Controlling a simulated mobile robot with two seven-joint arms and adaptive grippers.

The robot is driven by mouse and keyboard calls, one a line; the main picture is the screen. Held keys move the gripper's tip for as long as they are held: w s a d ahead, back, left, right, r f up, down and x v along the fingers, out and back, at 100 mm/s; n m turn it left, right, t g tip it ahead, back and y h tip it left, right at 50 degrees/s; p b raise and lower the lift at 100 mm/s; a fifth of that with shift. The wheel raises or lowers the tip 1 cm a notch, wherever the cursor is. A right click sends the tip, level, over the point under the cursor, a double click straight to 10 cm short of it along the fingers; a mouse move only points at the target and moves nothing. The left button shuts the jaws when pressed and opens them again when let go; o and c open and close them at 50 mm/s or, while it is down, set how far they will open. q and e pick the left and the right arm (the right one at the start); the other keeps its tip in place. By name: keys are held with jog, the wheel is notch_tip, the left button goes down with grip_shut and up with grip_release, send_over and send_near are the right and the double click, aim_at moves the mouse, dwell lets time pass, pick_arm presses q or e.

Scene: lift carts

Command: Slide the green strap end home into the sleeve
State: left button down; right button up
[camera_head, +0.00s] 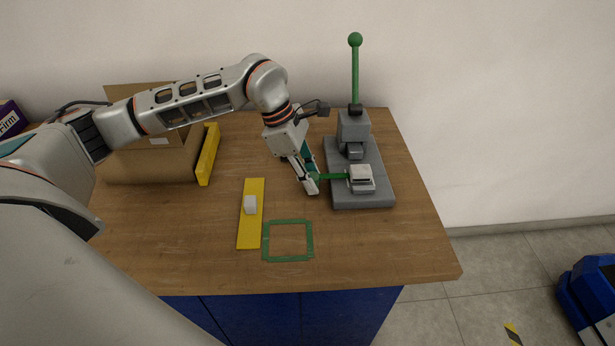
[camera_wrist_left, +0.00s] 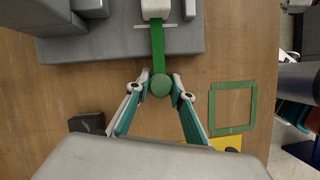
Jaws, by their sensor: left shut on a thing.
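The green strap (camera_head: 333,177) runs flat from my left gripper (camera_head: 314,184) to the sleeve (camera_head: 362,173), a small pale block on the grey press base. In the left wrist view the strap (camera_wrist_left: 158,45) runs straight up to the sleeve (camera_wrist_left: 155,9) at the top edge. How deep its far end sits is hidden. My left gripper (camera_wrist_left: 160,87) is shut on the strap's near end, with a round green knob between its fingertips. My right gripper is in neither view.
The press base (camera_head: 362,201) carries a tall green-handled lever (camera_head: 355,75).

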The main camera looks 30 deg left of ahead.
pick_arm(q)
jog(key=c, duration=1.8)
grip_release()
jog(key=shift+o, duration=0.2)
jog(key=v, duration=1.2)
